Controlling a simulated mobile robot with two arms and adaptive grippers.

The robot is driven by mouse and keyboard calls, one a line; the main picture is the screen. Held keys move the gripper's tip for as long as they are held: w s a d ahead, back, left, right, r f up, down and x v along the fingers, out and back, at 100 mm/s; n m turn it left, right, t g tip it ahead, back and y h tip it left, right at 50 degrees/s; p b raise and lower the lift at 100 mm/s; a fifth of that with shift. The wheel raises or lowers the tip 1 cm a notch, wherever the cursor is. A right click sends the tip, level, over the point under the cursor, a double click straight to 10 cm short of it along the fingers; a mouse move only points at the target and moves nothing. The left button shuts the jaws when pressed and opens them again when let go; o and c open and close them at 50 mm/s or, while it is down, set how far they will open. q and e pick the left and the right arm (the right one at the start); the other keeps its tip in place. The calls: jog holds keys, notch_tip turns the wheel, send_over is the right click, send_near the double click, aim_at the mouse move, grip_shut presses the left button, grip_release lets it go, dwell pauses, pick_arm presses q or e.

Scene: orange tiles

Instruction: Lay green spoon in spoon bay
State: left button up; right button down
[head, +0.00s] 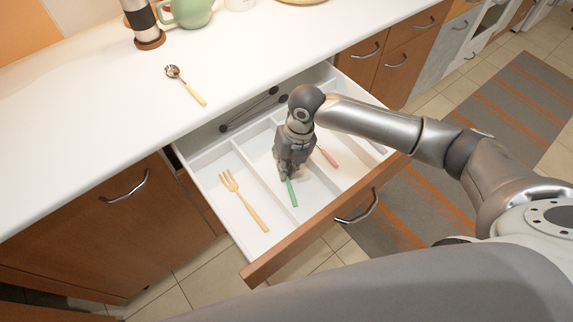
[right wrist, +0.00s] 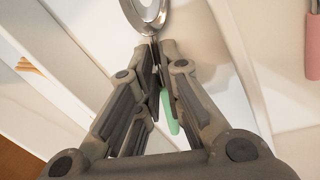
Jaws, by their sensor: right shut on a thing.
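The green spoon shows its green handle (head: 291,192) below my right gripper (head: 284,174) in the head view. In the right wrist view its metal bowl (right wrist: 146,10) is at the top and its green handle (right wrist: 169,113) passes behind the fingers. My right gripper (right wrist: 157,85) is shut on the spoon, inside the open drawer (head: 262,262). The spoon is over the middle bay (head: 262,165), between the fork's bay and the pink-handled piece's bay. I cannot tell if it touches the floor. My left gripper is not in view.
A yellow fork (head: 244,201) lies in the left bay. A pink-handled piece (head: 328,156) lies in the bay to the right. A yellow-handled spoon (head: 186,86) lies on the white counter (head: 110,95). White dividers stand between bays.

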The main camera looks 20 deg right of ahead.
jog(key=c, duration=1.6)
grip_release()
jog(key=shift+f, duration=0.15)
jog(key=shift+o, duration=0.2)
notch_tip(320, 180, up, 12)
jog(key=d, duration=0.2)
jog(key=shift+b, duration=0.3)
jog(key=shift+d, duration=0.1)
